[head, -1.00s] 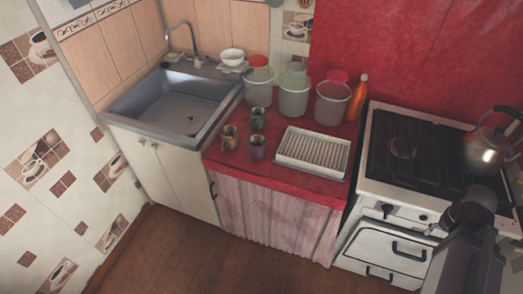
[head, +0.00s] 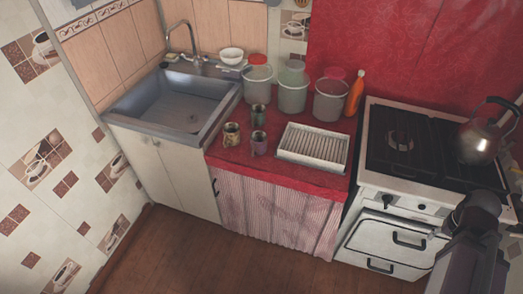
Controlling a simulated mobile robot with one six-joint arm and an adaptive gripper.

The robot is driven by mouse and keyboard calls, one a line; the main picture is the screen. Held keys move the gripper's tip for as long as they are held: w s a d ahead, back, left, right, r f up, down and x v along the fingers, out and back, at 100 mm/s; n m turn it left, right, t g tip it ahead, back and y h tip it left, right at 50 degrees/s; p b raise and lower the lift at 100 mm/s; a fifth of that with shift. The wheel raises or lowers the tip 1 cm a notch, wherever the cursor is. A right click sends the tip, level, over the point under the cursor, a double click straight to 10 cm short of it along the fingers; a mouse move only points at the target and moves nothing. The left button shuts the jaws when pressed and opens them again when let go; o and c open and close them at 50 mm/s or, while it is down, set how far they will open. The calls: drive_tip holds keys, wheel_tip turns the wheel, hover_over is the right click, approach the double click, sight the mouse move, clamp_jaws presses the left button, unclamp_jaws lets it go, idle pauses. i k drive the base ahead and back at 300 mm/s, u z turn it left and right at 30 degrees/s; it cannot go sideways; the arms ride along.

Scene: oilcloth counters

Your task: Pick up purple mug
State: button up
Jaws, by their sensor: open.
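The purple mug (head: 259,144) stands upright on the red oilcloth counter (head: 222,157), near its front edge and left of the white dish rack. A yellowish mug (head: 231,134) stands just left of it, and a dark green mug (head: 258,115) stands behind it. The three mugs are close together. Part of my arm shows at the lower right, in front of the stove and well away from the mugs. My gripper's fingers do not show.
A white dish rack (head: 313,158) sits right of the mugs. Several lidded buckets, including a pale one (head: 292,98), and an orange bottle (head: 355,92) line the back. A sink (head: 150,122) is left. A stove (head: 385,185) with a kettle (head: 478,145) is right.

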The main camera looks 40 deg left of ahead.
sight(258, 138)
drive_tip(key=u, duration=0.05)
drive_tip(key=k, duration=1.95)
drive_tip(key=u, duration=0.7)
drive_tip(key=i, duration=1.6)
drive_tip(key=z, duration=0.05)
